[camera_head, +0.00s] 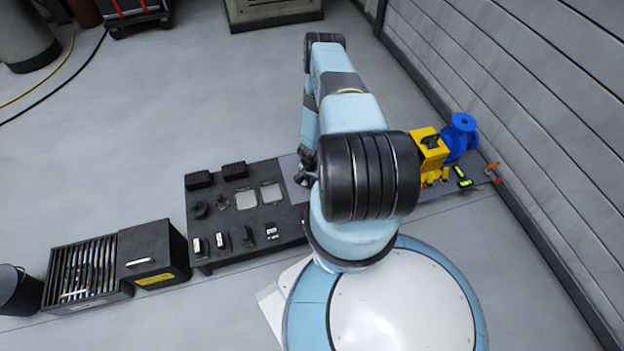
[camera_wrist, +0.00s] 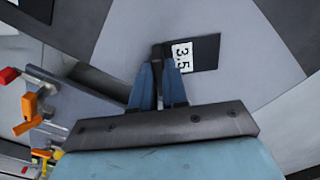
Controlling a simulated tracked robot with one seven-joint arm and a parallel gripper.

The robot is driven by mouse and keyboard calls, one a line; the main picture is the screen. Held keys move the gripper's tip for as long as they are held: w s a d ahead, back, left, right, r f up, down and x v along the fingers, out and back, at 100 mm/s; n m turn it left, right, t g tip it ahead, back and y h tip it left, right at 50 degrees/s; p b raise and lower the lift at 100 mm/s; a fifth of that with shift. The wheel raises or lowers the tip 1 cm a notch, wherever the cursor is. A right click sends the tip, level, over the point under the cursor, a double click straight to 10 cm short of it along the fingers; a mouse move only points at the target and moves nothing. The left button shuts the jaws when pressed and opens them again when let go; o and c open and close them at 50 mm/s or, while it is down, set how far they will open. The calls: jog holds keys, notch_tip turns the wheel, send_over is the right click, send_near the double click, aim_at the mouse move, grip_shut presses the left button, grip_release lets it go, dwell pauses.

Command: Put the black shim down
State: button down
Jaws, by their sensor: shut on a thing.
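The black shim (camera_wrist: 207,52) is a flat dark plate with a white label reading 3.5. In the wrist view it sticks out to the right of my gripper (camera_wrist: 158,80), whose blue fingers are shut on its left end. Pale grey surface shows behind the shim; I cannot tell whether the shim touches it. In the head view my arm covers part of the bench, and I cannot make out the shim in the grip there.
A dark bench top (camera_head: 228,228) carries several small blocks and light square plates. A yellow machine (camera_head: 428,150) and a blue flanged part (camera_head: 461,133) stand to the right, near the wall. A black box (camera_head: 152,252) and slatted rack (camera_head: 84,268) stand left. Open floor lies behind.

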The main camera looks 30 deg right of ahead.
jog(key=c, duration=1.1)
grip_release()
jog(key=shift+c, duration=0.2)
